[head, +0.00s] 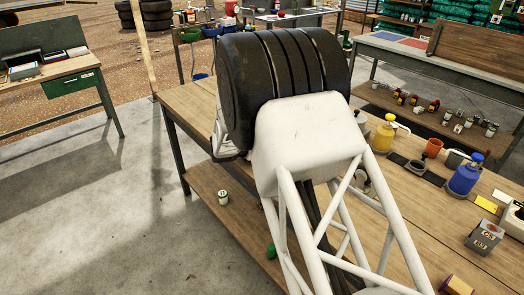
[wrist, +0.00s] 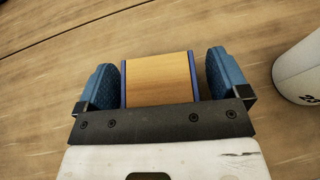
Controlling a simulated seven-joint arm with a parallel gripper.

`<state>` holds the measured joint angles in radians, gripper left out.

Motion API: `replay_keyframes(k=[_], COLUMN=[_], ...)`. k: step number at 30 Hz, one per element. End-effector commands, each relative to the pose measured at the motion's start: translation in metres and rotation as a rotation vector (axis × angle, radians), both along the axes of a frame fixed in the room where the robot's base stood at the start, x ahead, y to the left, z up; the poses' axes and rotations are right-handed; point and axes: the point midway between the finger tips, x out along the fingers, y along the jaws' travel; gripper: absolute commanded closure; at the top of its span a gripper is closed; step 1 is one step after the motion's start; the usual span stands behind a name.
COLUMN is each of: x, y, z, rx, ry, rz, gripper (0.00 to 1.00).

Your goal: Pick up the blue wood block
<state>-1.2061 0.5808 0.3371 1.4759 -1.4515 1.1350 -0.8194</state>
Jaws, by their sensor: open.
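In the wrist view, the blue wood block (wrist: 160,80) has a wood-coloured top with blue along its left and right edges. It lies on a plank surface (wrist: 50,30). My gripper (wrist: 165,72) is open, with one blue finger pad on each side of the block. A narrow gap shows between the block and each pad. The near end of the block is hidden by the gripper's dark bar. In the head view, my arm hides the gripper's fingers, and I cannot make out this block there.
A white cylindrical object (wrist: 301,70) stands close to the right finger. In the head view, the wooden bench (head: 400,215) holds a yellow bottle (head: 384,135), a blue bottle (head: 465,178), an orange cup (head: 432,148) and a grey box (head: 484,238). A small can (head: 223,197) stands on the lower shelf.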

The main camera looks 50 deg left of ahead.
Motion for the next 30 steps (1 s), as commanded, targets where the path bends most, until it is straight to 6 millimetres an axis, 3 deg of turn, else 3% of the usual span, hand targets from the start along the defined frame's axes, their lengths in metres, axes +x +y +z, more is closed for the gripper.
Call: replay_keyframes(k=[15, 25, 30], x=[0.0002, 0.0002, 0.0002], y=[0.0000, 0.0000, 0.0001], z=[-0.0001, -0.0001, 0.0001], rx=[0.000, 0.000, 0.000], ry=[0.000, 0.000, 0.000], rz=[0.000, 0.000, 0.000], gripper=[0.06, 0.57, 0.60])
